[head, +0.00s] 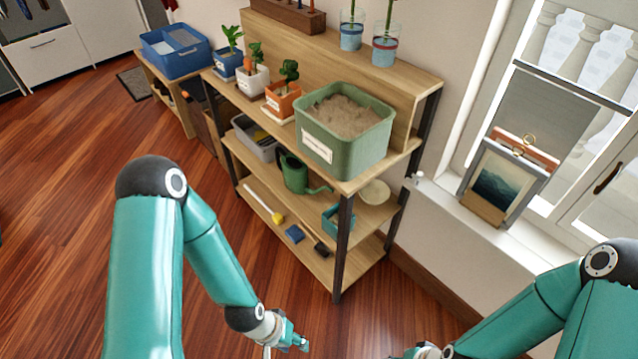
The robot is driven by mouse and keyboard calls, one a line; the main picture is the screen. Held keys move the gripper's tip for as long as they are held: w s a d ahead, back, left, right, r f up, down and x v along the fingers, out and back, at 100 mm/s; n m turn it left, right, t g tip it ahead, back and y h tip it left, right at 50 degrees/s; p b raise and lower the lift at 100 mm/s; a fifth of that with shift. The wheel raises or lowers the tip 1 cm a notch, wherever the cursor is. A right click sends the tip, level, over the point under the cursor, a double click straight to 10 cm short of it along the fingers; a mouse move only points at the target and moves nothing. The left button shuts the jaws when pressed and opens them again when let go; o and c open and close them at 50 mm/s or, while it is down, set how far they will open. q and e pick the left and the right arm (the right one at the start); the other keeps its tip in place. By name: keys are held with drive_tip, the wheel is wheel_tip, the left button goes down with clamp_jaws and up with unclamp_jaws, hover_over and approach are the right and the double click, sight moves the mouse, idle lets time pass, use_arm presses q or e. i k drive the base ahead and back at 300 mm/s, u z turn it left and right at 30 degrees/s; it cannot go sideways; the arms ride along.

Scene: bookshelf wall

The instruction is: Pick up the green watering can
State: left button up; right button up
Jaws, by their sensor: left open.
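The green watering can (293,174) stands on the middle shelf of the wooden rack (345,188), below the green bin of soil. Its spout points to the right, and its upper part is partly hidden by the shelf board above. My left gripper (290,345) is open and empty in front of the rack, low in the picture and well apart from the can. My right gripper is at the bottom edge, mostly cut off, so its jaws do not show.
A green bin (345,152) of soil and several potted plants stand on the shelf above. A dark post (343,250) stands at the rack's front corner. Wooden floor is clear at left.

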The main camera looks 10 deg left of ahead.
sight(295, 170)
drive_tip(key=u, duration=0.2)
drive_tip(key=i, duration=0.95)
drive_tip(key=z, duration=0.2)
drive_tip(key=k, duration=0.85)
drive_tip(key=u, duration=0.2)
drive_tip(key=i, duration=0.85)
drive_tip(key=z, duration=0.1)
